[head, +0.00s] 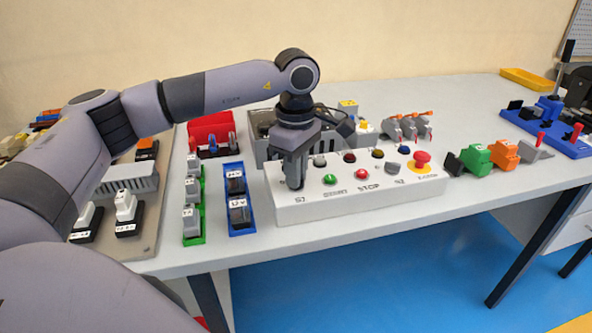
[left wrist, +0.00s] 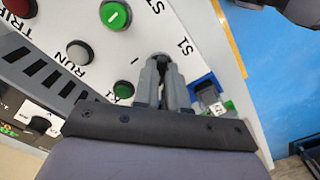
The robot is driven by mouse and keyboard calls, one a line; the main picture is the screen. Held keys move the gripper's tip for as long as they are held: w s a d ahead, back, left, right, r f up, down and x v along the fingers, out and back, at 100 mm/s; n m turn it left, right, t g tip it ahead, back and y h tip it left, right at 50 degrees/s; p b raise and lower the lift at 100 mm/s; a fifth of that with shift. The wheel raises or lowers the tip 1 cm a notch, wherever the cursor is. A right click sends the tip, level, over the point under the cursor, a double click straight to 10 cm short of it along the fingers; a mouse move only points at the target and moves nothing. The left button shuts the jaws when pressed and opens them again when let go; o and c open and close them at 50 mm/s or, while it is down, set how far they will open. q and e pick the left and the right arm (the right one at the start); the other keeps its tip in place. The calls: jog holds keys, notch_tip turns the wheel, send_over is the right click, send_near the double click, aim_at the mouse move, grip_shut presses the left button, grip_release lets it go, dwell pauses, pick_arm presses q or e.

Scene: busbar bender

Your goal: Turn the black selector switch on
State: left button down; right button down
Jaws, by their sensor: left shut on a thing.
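The pale control box (head: 335,208) stands on the table with a row of labelled controls on its sloped top. My left gripper (head: 294,182) points down at its left end, just above the label S1. In the left wrist view, the fingertips (left wrist: 160,62) are close together beside the S1 lettering. They are shut on the black selector switch at S1, which the fingers mostly hide, so its angle cannot be told. Another dark selector (head: 392,168) sits at S2, apart from the gripper. My right gripper is not in view.
Beside S1 are a green button (head: 330,179), a red stop button (head: 360,174) and a red mushroom button (head: 421,160). Several lamps line the back of the box. Blue (head: 237,200) and green (head: 193,205) racks stand close on the left. The table's front strip is clear.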

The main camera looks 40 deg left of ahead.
pick_arm(q)
jog(key=m, duration=0.3)
jog(key=shift+m, duration=0.4)
jog(key=m, duration=0.9)
jog(key=shift+m, duration=2.2)
jog(key=c, duration=1.2)
grip_release()
jog(key=shift+r+p, duration=0.4)
jog(key=shift+r, duration=3.2)
